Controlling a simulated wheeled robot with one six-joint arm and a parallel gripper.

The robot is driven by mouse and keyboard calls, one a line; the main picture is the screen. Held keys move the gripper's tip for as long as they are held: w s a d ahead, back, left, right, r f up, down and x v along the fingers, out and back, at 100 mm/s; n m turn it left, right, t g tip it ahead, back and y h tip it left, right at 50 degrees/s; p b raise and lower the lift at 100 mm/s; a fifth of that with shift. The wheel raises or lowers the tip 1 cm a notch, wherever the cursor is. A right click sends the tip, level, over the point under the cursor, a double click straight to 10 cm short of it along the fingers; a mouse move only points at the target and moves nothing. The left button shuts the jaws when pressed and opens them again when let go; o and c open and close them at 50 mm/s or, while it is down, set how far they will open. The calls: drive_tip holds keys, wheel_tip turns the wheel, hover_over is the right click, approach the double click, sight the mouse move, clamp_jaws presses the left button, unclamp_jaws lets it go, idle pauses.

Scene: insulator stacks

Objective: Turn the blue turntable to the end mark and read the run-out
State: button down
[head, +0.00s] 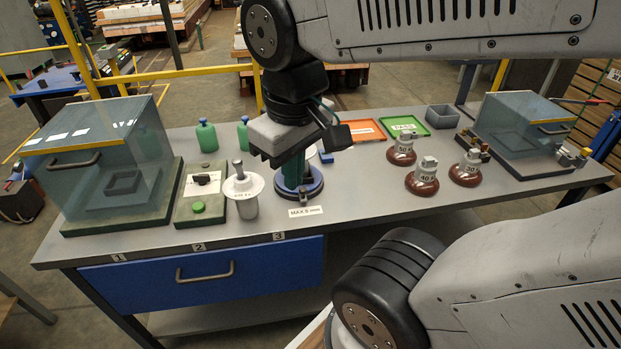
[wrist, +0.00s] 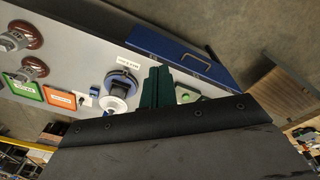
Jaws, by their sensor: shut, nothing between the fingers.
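The blue turntable (head: 312,188) sits on the grey workbench behind a white label reading about "MAX 8 mm" (head: 305,211). In the wrist view the turntable (wrist: 121,77) shows as a round blue base beside a white round part. My gripper (head: 291,183) points down over the turntable in the head view, its dark green fingers hiding the turntable's middle. In the wrist view my gripper (wrist: 157,86) is shut with nothing between its fingers. I cannot tell whether the fingertips touch the turntable. The end mark and any run-out reading cannot be made out.
Clear-walled boxes stand at the left (head: 105,165) and right (head: 525,125). Brown-based insulators (head: 422,181), an orange tray (head: 366,131) and a green tray (head: 404,125) lie right. The bench's front middle-right is clear.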

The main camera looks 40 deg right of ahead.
drive_tip(key=w+d+f+n+g+h, duration=0.1)
drive_tip(key=w+d+f+n, duration=0.15)
drive_tip(key=w, duration=0.25)
drive_tip(key=w+d+f+n+g+h, duration=0.1)
drive_tip(key=w+d+n, duration=0.15)
drive_tip(key=w, duration=0.35)
drive_tip(key=n+g+h, duration=0.1)
drive_tip(key=n+g, duration=0.1)
drive_tip(key=n, duration=0.3)
approach(301, 198)
drive_tip(key=x, duration=0.4)
drive_tip(key=shift+w+a+f, duration=0.1)
drive_tip(key=shift+a+f, duration=0.15)
drive_tip(key=shift+s+d+n+t, duration=0.25)
drive_tip(key=shift+s+n+t, duration=0.15)
drive_tip(key=shift+n, duration=0.3)
